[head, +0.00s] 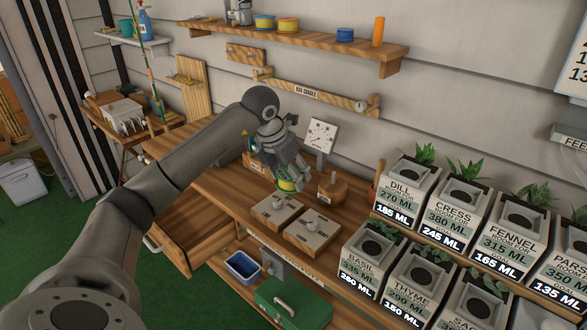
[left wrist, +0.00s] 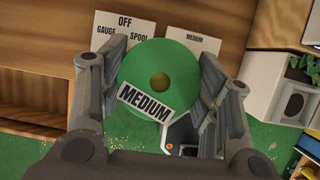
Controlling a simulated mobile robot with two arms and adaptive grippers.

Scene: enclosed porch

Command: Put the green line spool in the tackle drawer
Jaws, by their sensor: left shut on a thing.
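In the head view my left gripper (head: 284,174) holds the spool (head: 287,185) over the workbench, just behind two square grey-topped blocks. A wooden drawer (head: 196,236) stands pulled out from the bench's left front, with a pale handle. I cannot read a name on it. My right gripper is not in view.
The grey-topped blocks (head: 312,230) stand close to the spool. Below the bench are a blue bin (head: 242,266) and a green box (head: 290,302). A shelf (head: 310,38) runs above.

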